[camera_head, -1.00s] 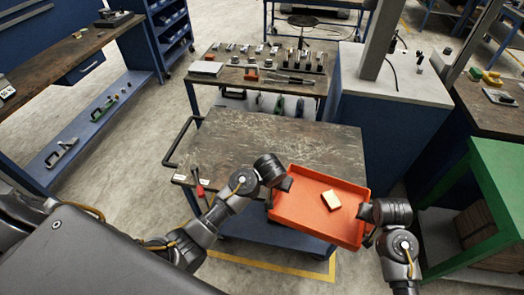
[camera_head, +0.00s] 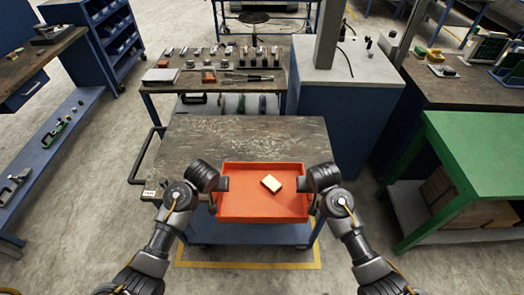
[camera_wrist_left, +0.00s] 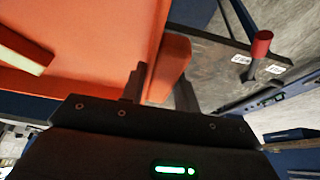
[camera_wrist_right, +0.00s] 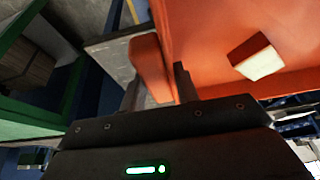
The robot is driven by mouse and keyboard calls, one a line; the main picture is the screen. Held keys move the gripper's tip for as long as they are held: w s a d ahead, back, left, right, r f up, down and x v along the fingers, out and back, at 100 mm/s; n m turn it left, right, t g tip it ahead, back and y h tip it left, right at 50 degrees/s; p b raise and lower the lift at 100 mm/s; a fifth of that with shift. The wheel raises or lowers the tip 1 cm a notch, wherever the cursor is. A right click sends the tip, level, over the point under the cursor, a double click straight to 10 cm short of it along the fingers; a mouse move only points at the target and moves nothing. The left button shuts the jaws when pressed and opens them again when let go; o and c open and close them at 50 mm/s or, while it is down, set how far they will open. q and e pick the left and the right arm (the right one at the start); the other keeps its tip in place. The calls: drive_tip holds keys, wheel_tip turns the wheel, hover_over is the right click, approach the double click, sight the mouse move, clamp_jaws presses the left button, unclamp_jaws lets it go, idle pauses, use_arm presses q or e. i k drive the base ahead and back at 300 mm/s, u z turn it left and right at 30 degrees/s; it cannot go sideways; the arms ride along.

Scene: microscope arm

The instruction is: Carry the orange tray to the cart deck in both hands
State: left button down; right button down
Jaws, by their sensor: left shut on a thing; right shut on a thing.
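The orange tray (camera_head: 240,202) is held level between my two grippers, in front of and over the near edge of the cart deck (camera_head: 235,135). A pale block (camera_head: 271,183) lies in the tray, right of its middle. The heads of both grippers hide parts of the tray's sides.
The deck's worn top is clear behind the tray. A tool table (camera_head: 215,80) and a blue cabinet (camera_head: 340,110) stand behind. A green bench (camera_head: 470,150) stands to the right.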

sight(263, 152)
drive_tip(key=i, duration=0.95)
